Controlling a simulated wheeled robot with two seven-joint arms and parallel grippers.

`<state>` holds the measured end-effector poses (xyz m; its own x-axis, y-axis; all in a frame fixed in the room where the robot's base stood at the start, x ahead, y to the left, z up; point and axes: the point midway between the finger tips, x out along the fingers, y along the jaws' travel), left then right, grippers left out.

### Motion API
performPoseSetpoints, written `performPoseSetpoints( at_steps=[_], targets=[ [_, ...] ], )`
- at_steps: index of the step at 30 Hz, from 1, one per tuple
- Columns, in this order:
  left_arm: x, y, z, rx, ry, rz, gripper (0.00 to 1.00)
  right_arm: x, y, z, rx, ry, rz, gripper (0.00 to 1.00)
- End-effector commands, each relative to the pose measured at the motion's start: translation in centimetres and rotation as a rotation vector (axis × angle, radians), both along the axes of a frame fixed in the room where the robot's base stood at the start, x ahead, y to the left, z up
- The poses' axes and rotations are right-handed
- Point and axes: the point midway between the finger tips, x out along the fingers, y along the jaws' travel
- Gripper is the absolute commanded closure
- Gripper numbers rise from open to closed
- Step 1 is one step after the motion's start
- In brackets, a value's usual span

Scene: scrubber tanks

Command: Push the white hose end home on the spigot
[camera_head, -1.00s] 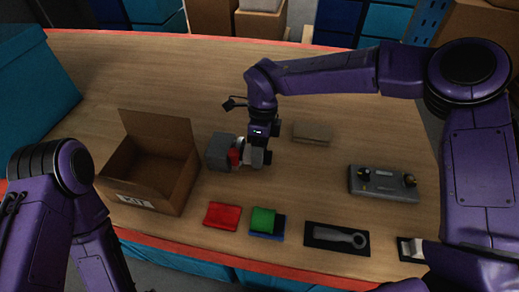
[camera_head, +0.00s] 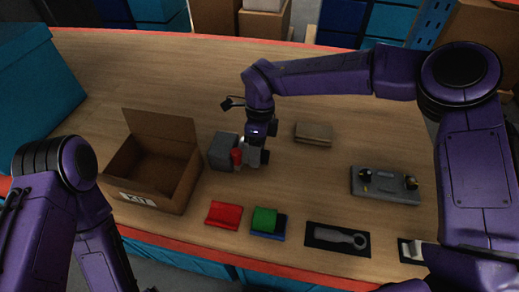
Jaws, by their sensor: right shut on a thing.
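A grey block (camera_head: 223,150) stands on the table right of the open cardboard box. A small red part (camera_head: 237,157) shows at its right side. My right gripper (camera_head: 250,155) is at this side, close to the red part, and is shut on the white hose end (camera_head: 242,145). Only a sliver of the white end shows between the jaws and the block. The spigot is hidden, so I cannot tell how far the hose end sits on it. My left arm comes in at the left, with its gripper out of view.
The cardboard box (camera_head: 127,195) stands at left. A grey device (camera_head: 384,187) and a brown slab (camera_head: 314,133) lie at right.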

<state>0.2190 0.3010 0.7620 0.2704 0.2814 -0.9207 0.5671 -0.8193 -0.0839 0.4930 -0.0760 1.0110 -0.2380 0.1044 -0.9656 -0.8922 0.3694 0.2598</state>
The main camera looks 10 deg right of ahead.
Motion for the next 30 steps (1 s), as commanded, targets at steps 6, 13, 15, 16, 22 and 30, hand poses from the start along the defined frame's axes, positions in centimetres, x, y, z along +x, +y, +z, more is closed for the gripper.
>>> performPoseSetpoints(
  at_steps=[6, 13, 15, 16, 22, 30],
  targets=[
    [0.0, 0.0, -0.01, 0.0, 0.0, 0.0, 0.12, 0.03, 0.11, 0.08, 0.003, -0.002, 0.001, 0.94],
    [0.0, 0.0, 0.29, 0.0, 0.0, 0.0, 0.12, 0.03, 0.11, 0.18, 0.003, -0.001, 0.001, 0.94],
    [0.0, 0.0, 0.52, 0.0, 0.0, 0.0, 0.12, 0.03, 0.1, 0.23, 0.003, -0.001, 0.001, 0.94],
    [0.0, 0.0, 0.59, 0.0, 0.0, 0.0, 0.12, 0.04, 0.11, 0.23, 0.003, -0.002, 0.002, 0.94],
    [0.0, -0.01, 0.53, 0.0, 0.0, 0.0, 0.12, 0.06, 0.11, 0.09, 0.003, -0.003, 0.002, 0.94],
    [0.0, 0.0, 0.61, 0.0, 0.0, 0.0, 0.12, 0.15, 0.31, 0.1, 0.002, -0.003, 0.001, 0.94]
  ],
)
